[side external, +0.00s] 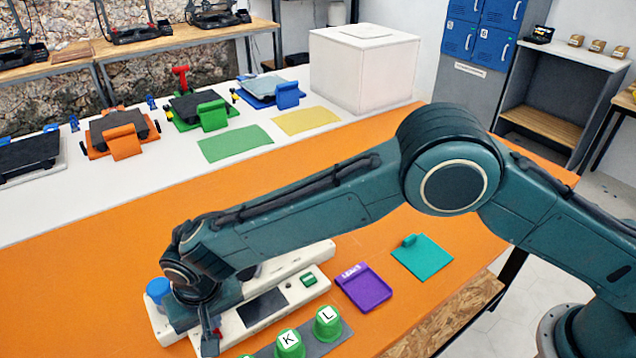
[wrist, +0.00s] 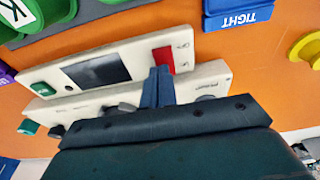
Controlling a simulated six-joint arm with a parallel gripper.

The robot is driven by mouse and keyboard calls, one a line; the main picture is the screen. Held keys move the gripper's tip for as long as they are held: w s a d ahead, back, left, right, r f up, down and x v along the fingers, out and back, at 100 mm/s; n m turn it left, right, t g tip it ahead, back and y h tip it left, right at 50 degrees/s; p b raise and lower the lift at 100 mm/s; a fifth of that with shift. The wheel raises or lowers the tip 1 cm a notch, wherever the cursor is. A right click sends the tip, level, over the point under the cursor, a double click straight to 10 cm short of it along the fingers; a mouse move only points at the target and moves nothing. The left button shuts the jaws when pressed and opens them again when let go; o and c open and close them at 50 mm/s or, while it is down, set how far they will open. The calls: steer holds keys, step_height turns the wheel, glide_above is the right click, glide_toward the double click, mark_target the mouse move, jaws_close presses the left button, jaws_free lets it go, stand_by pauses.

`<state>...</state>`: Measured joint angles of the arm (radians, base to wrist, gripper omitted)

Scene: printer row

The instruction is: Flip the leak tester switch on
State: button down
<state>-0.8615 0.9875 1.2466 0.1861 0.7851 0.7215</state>
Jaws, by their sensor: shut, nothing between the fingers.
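The leak tester (side external: 297,263) is a long white device on the orange table. It carries a dark screen (side external: 263,307) and a green button (side external: 308,280). In the wrist view, the white tester body (wrist: 205,71) spans the middle, with a red switch (wrist: 164,57) to the right of the dark screen. My gripper (side external: 211,338) reaches down over the tester's near left end. In the wrist view, my gripper's fingers (wrist: 158,73) are shut and empty, with their tips right beside the red switch. I cannot tell whether they touch it. The switch's position is not clear.
Green cups marked K (side external: 289,343) and L (side external: 327,323) stand on a grey strip close to the tester. A purple tray (side external: 364,290) and a teal plate (side external: 422,257) lie to the right. A blue block marked TIGHT (wrist: 238,14) is near the switch end.

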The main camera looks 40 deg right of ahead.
steer(key=shift+r, duration=0.15)
step_height(320, 180, up, 14)
steer(key=s, duration=0.2)
steer(key=shift+s+f, duration=0.2)
steer(key=shift+f, duration=0.05)
stand_by(0.4)
steer(key=shift+w+a, duration=0.35)
steer(key=shift+w, duration=0.25)
stand_by(0.4)
steer(key=f, duration=0.4)
steer(key=w+f, duration=0.1)
steer(key=f, duration=0.4)
steer(key=w+f, duration=0.1)
steer(key=f, duration=0.3)
steer(key=shift+w+f, duration=0.2)
steer(key=shift+f, duration=0.15)
steer(key=shift+f, duration=0.1)
